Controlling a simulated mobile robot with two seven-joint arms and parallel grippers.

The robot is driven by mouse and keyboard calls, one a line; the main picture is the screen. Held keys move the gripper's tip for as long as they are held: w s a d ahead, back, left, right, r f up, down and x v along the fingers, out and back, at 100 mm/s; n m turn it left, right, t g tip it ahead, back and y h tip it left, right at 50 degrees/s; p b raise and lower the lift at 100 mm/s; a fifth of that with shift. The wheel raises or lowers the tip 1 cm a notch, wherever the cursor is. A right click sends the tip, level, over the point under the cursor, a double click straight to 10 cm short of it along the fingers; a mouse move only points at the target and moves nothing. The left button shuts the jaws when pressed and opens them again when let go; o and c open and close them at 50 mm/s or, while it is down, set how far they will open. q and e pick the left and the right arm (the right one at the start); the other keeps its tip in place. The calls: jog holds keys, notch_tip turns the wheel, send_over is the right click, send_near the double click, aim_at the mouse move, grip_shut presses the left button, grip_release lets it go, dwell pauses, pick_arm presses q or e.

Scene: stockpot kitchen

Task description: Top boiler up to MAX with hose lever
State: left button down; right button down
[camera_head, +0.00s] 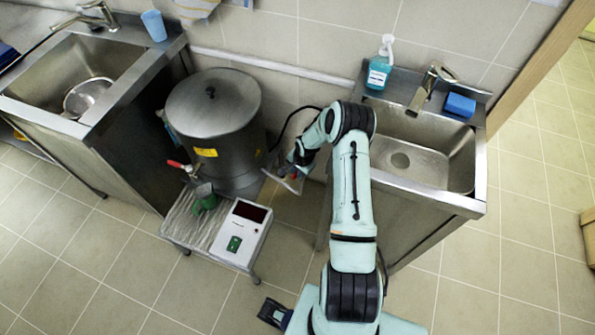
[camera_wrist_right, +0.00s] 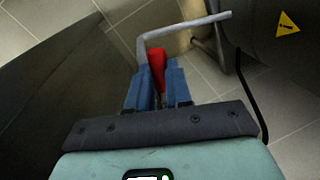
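The grey boiler (camera_head: 213,130) stands between the two sinks with its lid on. Its yellow warning label (camera_wrist_right: 287,24) shows in the right wrist view. Its water level and any MAX mark cannot be seen. My right gripper (camera_head: 286,178) is low beside the boiler's right side. In the right wrist view its blue fingers (camera_wrist_right: 158,88) close around a red lever (camera_wrist_right: 157,68), with a bent grey pipe (camera_wrist_right: 185,28) beside it. What seems to be my left gripper (camera_head: 272,312) is low at the bottom edge, its fingers too small to judge.
A red-handled tap (camera_head: 183,166) on the boiler faces a green cup (camera_head: 203,199) on a low metal stand (camera_head: 190,230). A white control box (camera_head: 241,232) is beside it. Sinks stand left (camera_head: 130,58) and right (camera_head: 462,172). A black cable runs by the boiler.

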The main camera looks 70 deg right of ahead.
jog(key=shift+w, duration=0.15)
jog(key=shift+w+d+f+m+b, duration=0.15)
jog(key=shift+w+m+b, duration=0.3)
jog(key=shift+m+b, duration=0.4)
jog(key=w+d+m+g+h+b, duration=0.1)
jog(key=w+d+m+g+b, duration=0.1)
jog(key=m, duration=1)
jog(key=shift+w+d+m+h+b, duration=0.35)
jog(key=shift+w+d+b, duration=0.35)
jog(key=shift+w+d, duration=0.75)
jog(key=shift+s+d, duration=0.3)
jog(key=c, duration=1)
grip_release()
jog(key=shift+c, duration=0.2)
